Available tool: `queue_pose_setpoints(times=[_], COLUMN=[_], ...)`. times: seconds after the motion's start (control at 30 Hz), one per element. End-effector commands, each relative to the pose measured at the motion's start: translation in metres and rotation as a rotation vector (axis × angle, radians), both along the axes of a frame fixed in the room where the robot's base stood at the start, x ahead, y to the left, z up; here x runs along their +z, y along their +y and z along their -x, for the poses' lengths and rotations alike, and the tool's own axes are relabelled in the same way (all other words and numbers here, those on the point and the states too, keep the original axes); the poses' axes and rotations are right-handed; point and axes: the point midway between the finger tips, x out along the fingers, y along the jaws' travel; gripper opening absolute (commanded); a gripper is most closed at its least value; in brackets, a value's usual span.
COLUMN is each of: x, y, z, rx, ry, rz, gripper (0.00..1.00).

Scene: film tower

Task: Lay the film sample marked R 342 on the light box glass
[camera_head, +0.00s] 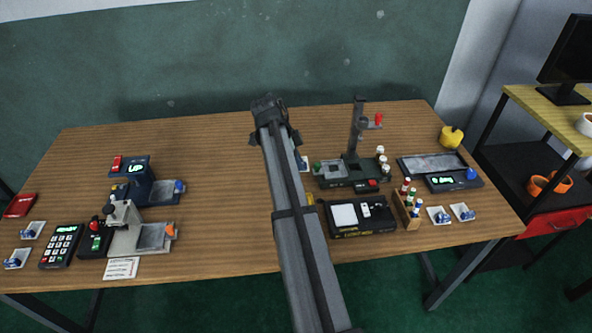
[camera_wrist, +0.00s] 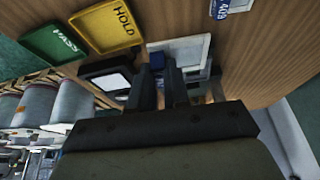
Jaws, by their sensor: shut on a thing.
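In the wrist view, my gripper (camera_wrist: 167,84) points away from the camera, its two dark fingers close together. A small dark blue piece (camera_wrist: 157,60) shows at the fingertips, over or in a white dish (camera_wrist: 192,46); the fingers hide much of it, and I cannot read any mark on it or tell whether it is lifted. In the head view my own arm hides the gripper and the piece. The light box (camera_head: 334,230) is black with a bright white glass (camera_head: 345,215), right of my arm.
Green PASS (camera_wrist: 52,38) and yellow HOLD (camera_wrist: 106,26) trays lie in the wrist view. A stand device (camera_head: 356,145), vial rack (camera_head: 408,208) and white dishes (camera_head: 438,216) stand right of my arm. Other devices (camera_head: 140,235) stand left. Bare wood (camera_head: 225,200) lies between.

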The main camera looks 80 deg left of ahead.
Motion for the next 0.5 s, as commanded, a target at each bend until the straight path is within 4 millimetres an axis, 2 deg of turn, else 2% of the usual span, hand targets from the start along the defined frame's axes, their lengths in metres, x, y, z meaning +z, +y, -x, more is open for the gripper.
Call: queue_pose_setpoints(times=[0.17,0.27,0.4,0.5], x=[0.011,0.012,0.011,0.009], y=[-0.002,-0.017,-0.065,-0.102], z=[-0.027,-0.055,-0.09,-0.106], rx=[-0.029,-0.062,-0.102,-0.116], ry=[0.0,0.0,0.0,0.0], rz=[-0.002,-0.005,-0.01,-0.017], gripper=[0.0,0.0,0.0,0.0])
